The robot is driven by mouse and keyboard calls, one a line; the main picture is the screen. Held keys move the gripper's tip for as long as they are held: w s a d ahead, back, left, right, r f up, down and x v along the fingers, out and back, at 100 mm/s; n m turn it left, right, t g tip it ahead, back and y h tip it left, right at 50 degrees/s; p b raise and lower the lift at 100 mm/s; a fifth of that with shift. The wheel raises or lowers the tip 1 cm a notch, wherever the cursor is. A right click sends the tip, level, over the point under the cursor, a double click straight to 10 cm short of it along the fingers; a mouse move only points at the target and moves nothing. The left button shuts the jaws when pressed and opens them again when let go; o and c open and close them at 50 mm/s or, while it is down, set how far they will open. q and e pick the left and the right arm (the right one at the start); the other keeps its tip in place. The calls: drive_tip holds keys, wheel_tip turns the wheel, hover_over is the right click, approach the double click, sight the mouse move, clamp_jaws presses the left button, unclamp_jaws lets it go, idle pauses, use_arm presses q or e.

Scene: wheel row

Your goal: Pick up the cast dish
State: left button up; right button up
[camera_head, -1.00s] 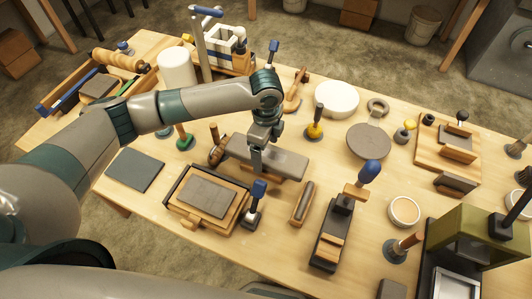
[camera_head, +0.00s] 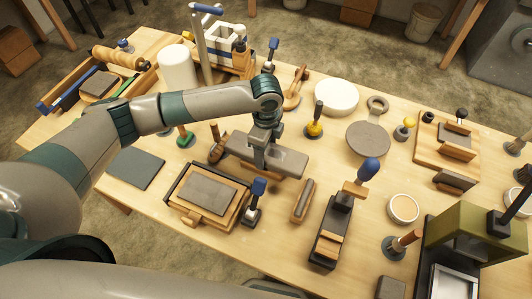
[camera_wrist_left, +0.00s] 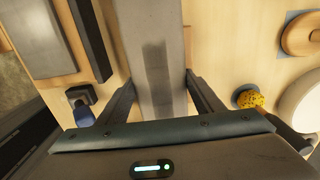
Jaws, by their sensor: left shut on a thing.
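A long grey slab-like piece (camera_head: 285,160), which I take to be the cast dish, lies across a wooden block near the table's middle. My left gripper (camera_head: 259,158) reaches down onto it from above and is shut on it, near its middle. In the left wrist view the grey piece (camera_wrist_left: 158,60) runs between the two fingers of my left gripper (camera_wrist_left: 165,92), with a darker patch on its top. I cannot tell whether it is clear of the block. My right gripper is not in view.
A framed grey slab (camera_head: 207,192) and a blue-handled tool (camera_head: 255,200) stand in front. A wooden bar (camera_head: 303,200) lies to the right.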

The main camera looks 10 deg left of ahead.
use_arm(q)
drive_tip(key=shift+r, duration=0.15)
drive_tip(key=shift+r+b, duration=0.4)
drive_tip(key=shift+r, duration=0.1)
wheel_tip(320, 180, up, 2)
drive_tip(key=shift+w+r+b, duration=0.1)
drive_tip(key=shift+b, duration=0.5)
drive_tip(key=s+d+r+b, duration=0.1)
drive_tip(key=d+r+b, duration=0.2)
drive_tip(key=d+r, duration=0.4)
drive_tip(key=d, duration=0.4)
drive_tip(key=shift+d+r+b, duration=0.3)
drive_tip(key=shift+d+b, duration=0.1)
drive_tip(key=shift+a, duration=0.1)
